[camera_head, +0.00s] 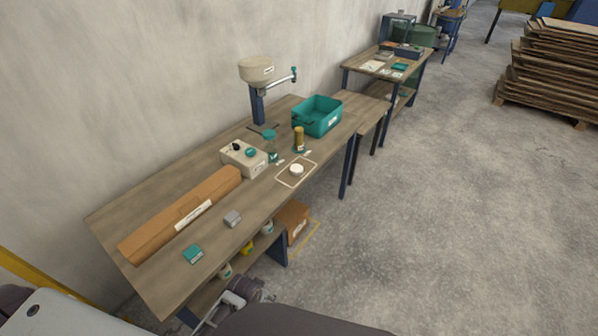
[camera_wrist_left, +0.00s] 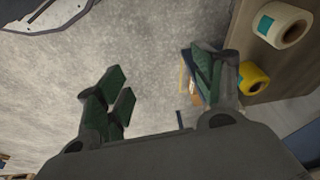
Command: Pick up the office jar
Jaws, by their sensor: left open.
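A small clear jar with a teal lid (camera_head: 270,141) stands upright on the workbench (camera_head: 215,185), just right of a beige box with knobs. An amber cylinder (camera_head: 299,138) stands to its right; I cannot tell for certain which of the two is the office jar. My left gripper (camera_wrist_left: 163,88) is open and empty in the left wrist view, with grey floor between its dark green fingers. It is near the bench's lower front, well away from the jar, which that view does not show. My right gripper is not in view.
A white roll (camera_wrist_left: 285,24) and a yellow roll (camera_wrist_left: 254,78) lie right of my left gripper. On the bench are a long brown box (camera_head: 180,215), a beige box (camera_head: 243,158), a teal bin (camera_head: 317,117) and a post with an arm (camera_head: 258,100).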

